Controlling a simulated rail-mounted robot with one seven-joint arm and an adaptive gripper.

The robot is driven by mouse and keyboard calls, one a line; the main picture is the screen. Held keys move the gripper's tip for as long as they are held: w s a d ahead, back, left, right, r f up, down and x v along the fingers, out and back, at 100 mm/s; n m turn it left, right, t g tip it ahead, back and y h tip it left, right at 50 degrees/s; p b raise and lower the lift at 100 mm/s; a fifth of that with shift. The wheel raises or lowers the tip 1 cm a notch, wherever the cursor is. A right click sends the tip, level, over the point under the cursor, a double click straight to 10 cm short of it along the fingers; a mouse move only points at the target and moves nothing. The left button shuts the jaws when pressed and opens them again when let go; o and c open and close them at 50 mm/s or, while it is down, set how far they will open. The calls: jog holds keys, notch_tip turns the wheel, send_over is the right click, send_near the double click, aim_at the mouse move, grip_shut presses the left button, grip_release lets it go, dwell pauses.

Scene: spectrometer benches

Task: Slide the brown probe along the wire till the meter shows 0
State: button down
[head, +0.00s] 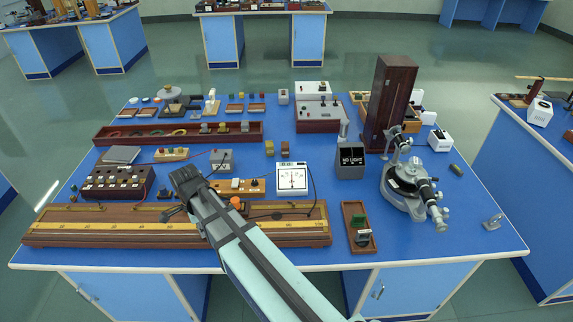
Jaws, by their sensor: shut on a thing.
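The long wooden wire board (85,215) with its yellow scale lies along the front left of the bench. The wire itself is too thin to make out clearly. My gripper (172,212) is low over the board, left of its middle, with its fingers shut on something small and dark. I take this to be the brown probe, mostly hidden by the fingers. The white meter (292,178) stands behind the right part of the board. Its needle looks roughly upright near mid-dial, but its exact reading is too small to tell.
A dark resistance box (118,182) stands close behind the board, left of my gripper. An orange knob (237,203) is just right of my arm. A small wooden tray (358,228), a black box (350,162) and a spectrometer (405,185) stand to the right. Thin leads cross behind the board.

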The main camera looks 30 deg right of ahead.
jog(key=shift+s+f, duration=0.2)
jog(key=shift+f, duration=0.05)
dwell(0.5)
jog(key=c, duration=1)
grip_release()
jog(key=shift+w, duration=0.2)
jog(key=shift+r, duration=0.15)
